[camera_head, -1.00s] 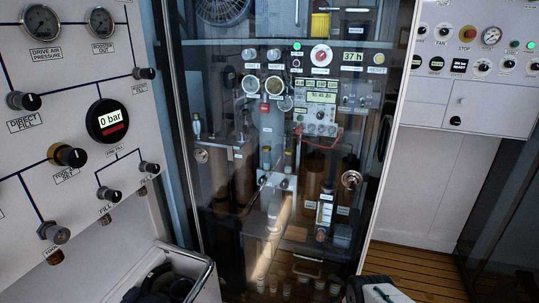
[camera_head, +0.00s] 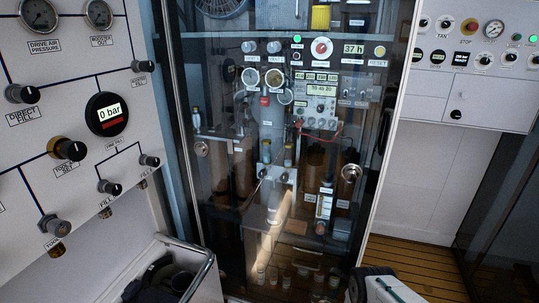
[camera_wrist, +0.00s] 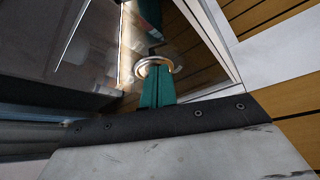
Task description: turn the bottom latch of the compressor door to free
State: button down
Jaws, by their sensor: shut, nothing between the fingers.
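The compressor door (camera_head: 300,215) is a tall glass door and looks shut in the head view. A pale brass ring-shaped fitting (camera_wrist: 168,61), seemingly the bottom latch, shows in the wrist view near the door's lower edge, with a small dark lever just beyond it. My gripper (camera_wrist: 157,84) has its teal fingers together, with the tips at the ring. I cannot tell whether they touch it or sit inside it.
A round metal knob (camera_head: 350,172) sits on the door's right side and another (camera_head: 201,149) on its left. The fill panel (camera_head: 60,120) stands at left, above an open bin (camera_head: 205,270). A white control cabinet (camera_head: 480,100) is at right over clear wooden floor (camera_head: 420,268).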

jog(key=s, duration=0.2)
jog(key=s+a, duration=0.1)
jog(key=s, duration=0.2)
jog(key=shift+s+a, duration=0.3)
jog(key=shift+a, duration=0.1)
